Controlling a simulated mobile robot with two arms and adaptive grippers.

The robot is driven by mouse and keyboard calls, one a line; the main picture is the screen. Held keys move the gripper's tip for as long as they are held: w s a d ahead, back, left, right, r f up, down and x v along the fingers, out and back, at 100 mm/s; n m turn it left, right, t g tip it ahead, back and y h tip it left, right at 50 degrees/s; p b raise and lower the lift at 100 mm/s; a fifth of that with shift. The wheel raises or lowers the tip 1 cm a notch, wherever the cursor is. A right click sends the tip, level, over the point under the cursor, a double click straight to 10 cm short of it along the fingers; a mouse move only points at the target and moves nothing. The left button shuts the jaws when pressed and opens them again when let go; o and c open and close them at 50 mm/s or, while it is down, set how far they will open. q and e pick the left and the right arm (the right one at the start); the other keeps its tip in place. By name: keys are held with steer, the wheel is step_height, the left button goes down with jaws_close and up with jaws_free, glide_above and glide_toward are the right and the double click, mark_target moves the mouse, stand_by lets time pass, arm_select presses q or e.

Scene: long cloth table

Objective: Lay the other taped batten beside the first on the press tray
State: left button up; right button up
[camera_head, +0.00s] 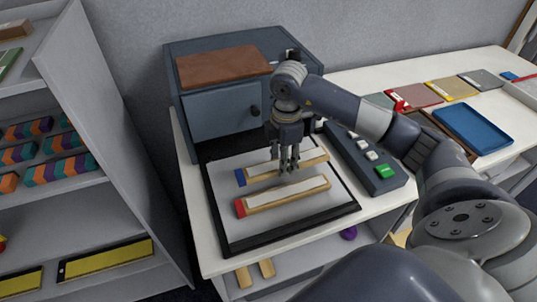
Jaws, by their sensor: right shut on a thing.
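A wooden batten with a pale taped top and a blue end (256,174) is at the back of the pale press tray (247,236), which has a dark rim. A second taped batten with a red end (267,202) lies in front of it, roughly parallel, with a narrow gap between. My right gripper (287,167) comes down from above and is shut on the blue-ended batten near its middle, hiding part of it. I cannot tell whether that batten touches the tray. My left gripper is out of view.
A blue-grey cabinet (221,116) with a brown top stands behind the tray. A control box with a green button (385,171) is close on the right. A blue tray (473,128) and several colored panels lie farther right. Shelves (101,130) stand at the left.

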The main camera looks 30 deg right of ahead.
steer(key=w, duration=0.2)
steer(key=w+a+p, duration=0.1)
steer(key=w, duration=0.1)
steer(key=shift+w+f, duration=0.1)
steer(key=shift+w, duration=0.1)
steer(key=shift+w+a, duration=0.15)
steer(key=shift+w, duration=0.2)
steer(key=shift+w+f, duration=0.1)
steer(key=shift+f, duration=0.05)
step_height(320, 180, down, 3)
steer(key=shift+r+p, duration=0.1)
steer(key=shift+p, duration=0.65)
steer(key=shift+f, duration=0.3)
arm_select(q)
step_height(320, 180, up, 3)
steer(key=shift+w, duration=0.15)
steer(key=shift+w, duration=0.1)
arm_select(e)
steer(key=shift+f, duration=0.1)
